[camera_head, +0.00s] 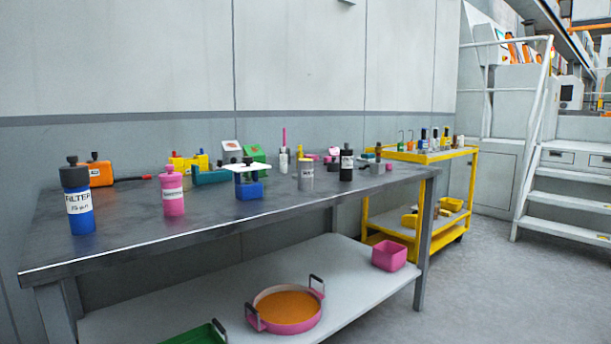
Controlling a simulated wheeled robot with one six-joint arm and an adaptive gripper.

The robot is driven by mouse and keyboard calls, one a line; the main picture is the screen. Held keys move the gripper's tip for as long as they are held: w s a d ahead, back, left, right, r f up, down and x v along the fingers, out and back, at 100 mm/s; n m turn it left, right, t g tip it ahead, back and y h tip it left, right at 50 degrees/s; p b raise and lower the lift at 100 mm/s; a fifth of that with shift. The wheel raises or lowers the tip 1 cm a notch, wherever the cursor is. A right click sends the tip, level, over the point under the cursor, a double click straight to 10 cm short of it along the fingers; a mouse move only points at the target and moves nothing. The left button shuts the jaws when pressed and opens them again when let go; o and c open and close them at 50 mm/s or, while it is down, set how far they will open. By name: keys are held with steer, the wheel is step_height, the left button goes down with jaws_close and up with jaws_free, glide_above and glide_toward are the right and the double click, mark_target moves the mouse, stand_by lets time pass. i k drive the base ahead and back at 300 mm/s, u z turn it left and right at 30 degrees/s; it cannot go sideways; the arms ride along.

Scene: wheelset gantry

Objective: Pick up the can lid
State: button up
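No separate loose lid can be clearly told. My gripper is not in view.
The metal table (120,248) also bears a blue FILTER bottle (77,205), a pink bottle (172,195), a blue block (249,189) under a white plate, and a black bottle (346,165). A yellow cart (414,157) stands right. Floor (470,290) is clear at lower right.

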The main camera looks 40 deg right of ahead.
mark_target(304, 166)
steer(key=u, duration=0.2)
steer(key=k, duration=0.4)
steer(key=z, duration=1.3)
steer(key=i, duration=1.1)
steer(key=u, duration=0.45)
